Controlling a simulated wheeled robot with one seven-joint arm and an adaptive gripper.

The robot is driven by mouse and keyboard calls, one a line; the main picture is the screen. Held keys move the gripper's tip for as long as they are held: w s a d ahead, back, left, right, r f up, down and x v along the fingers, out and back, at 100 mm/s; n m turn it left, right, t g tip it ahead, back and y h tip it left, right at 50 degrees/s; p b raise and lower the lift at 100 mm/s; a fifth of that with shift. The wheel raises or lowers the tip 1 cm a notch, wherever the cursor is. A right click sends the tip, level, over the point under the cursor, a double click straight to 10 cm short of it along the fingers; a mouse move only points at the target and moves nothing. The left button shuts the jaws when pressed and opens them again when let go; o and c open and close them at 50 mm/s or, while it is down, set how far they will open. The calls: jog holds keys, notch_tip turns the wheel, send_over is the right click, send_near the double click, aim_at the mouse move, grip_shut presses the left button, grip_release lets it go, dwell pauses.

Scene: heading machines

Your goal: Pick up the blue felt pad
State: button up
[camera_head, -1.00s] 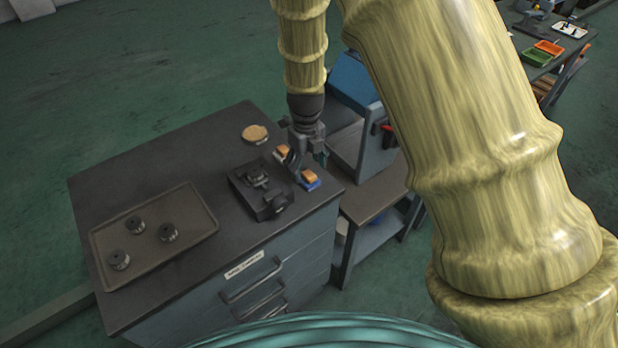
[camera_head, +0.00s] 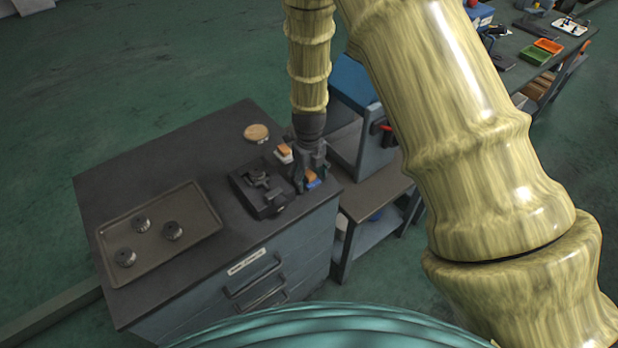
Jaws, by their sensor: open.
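The blue felt pad (camera_head: 314,184) lies on the dark cabinet top near its right front corner. An orange block (camera_head: 310,175) appears to sit on it. My gripper (camera_head: 309,181) points down over the pad with its fingers open. One finger is on the left of the orange block and part of the pad is hidden behind the gripper. I cannot tell whether the fingers touch the pad or the block.
A white pad with another orange block (camera_head: 284,151) lies just behind left. A dark vise-like fixture (camera_head: 260,190) stands close left of my gripper. A tray (camera_head: 202,237) with metal parts and a round tan disc (camera_head: 256,132) share the cabinet top (camera_head: 130,180).

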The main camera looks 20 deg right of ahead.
aim_at(309, 173)
jog(key=shift+c, duration=0.4)
jog(key=c, duration=0.9)
jog(key=shift+c, duration=0.2)
jog(key=shift+r, duration=0.1)
jog(key=shift+r+b, duration=1.75)
jog(key=shift+r, duration=3.2)
jog(key=o, duration=0.4)
jog(key=c, duration=0.4)
